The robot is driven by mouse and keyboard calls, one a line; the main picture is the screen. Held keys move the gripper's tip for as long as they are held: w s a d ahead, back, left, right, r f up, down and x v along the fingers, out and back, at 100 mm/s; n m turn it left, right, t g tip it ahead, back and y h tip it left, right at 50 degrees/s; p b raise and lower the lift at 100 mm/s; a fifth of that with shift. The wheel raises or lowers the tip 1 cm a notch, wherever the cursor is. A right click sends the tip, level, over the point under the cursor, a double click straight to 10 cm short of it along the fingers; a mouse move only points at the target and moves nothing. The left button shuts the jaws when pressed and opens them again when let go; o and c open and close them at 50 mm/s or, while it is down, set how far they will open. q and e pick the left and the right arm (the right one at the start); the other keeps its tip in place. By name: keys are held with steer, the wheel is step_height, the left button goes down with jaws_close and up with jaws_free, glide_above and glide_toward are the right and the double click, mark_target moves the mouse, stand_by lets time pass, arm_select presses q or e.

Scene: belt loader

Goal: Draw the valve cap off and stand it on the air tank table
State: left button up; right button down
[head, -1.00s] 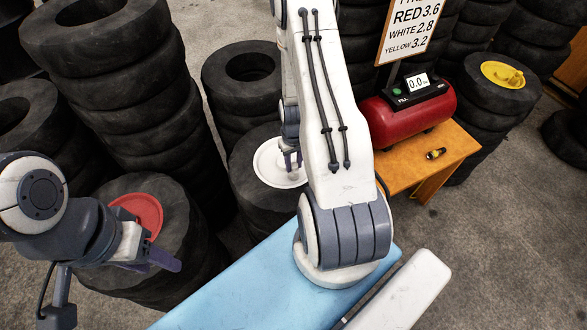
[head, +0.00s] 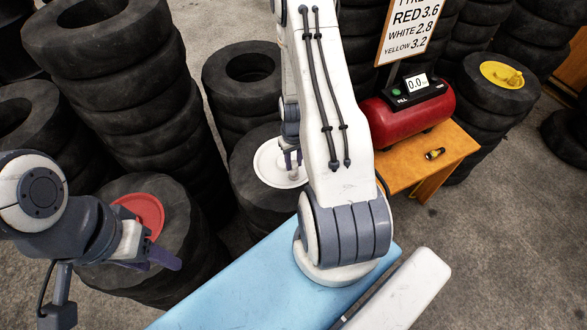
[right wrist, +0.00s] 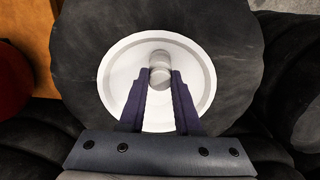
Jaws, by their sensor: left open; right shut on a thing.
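A tyre with a white hub (head: 268,166) stands behind my right arm in the head view. The white hub also fills the middle of the right wrist view (right wrist: 133,112). My right gripper (head: 291,163) points down over the hub. In the right wrist view its fingers (right wrist: 161,76) are shut on the pale, round valve cap (right wrist: 160,58) at the hub's centre. I cannot tell whether the cap is still seated. The orange air tank table (head: 458,146) stands to the right. My left gripper (head: 165,262) is open and empty beside a tyre with a red hub (head: 145,213).
A sign (head: 412,30) stands behind. A tyre with a yellow hub (head: 502,75) is beyond the table. Tall tyre stacks (head: 110,80) crowd the left.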

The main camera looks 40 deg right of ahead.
mark_target(293, 163)
steer(key=shift+r, duration=0.1)
steer(key=shift+r+p, duration=1.2)
steer(key=shift+r, duration=0.25)
